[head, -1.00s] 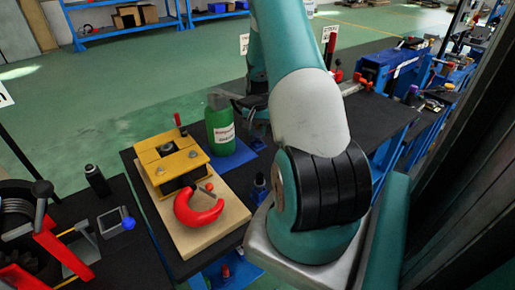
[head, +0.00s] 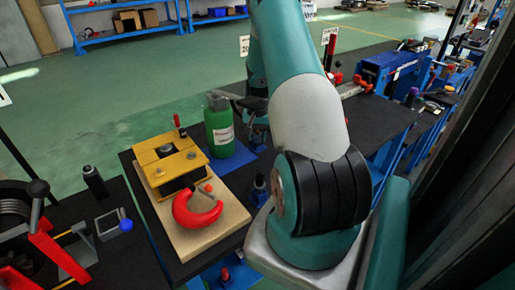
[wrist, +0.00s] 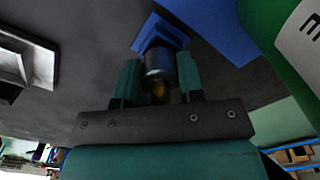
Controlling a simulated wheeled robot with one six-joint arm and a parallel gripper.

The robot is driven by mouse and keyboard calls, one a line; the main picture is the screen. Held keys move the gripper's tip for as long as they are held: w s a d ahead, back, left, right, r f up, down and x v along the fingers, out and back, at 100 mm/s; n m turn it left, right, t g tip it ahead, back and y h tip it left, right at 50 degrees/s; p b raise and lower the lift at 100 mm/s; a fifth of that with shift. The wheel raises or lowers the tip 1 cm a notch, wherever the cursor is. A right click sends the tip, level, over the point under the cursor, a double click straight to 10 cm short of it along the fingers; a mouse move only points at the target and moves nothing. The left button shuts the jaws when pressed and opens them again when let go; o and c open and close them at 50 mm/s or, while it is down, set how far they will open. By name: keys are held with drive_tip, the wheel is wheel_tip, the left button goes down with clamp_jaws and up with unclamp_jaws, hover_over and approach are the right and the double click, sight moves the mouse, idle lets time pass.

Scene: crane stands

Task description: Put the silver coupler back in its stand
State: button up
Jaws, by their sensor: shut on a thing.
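In the wrist view my gripper (wrist: 158,88) is shut on a grey metallic cylinder, which looks like the silver coupler (wrist: 158,62). A blue angular piece (wrist: 160,32), perhaps its stand, shows just beyond the coupler. I cannot tell whether the two touch or whether the coupler sits in it. In the head view my gripper is mostly hidden behind my arm, near the green bottle, and the coupler cannot be made out there.
A green bottle (head: 219,128) stands on a blue mat (head: 236,160), close to my gripper. A yellow clamp block (head: 172,160) and a red hook-shaped piece (head: 196,210) sit on a wooden board (head: 225,225). A small blue stand (head: 259,190) is beside my arm.

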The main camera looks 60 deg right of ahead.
drive_tip(key=shift+f, duration=0.45)
drive_tip(key=o, duration=1.1)
drive_tip(key=shift+r, duration=0.1)
drive_tip(key=shift+r+p, duration=1.7)
drive_tip(key=shift+r, duration=0.85)
drive_tip(key=shift+f, duration=0.1)
wheel_tip(320, 180, up, 18)
drive_tip(key=shift+f+b, duration=0.25)
drive_tip(key=shift+b, duration=0.9)
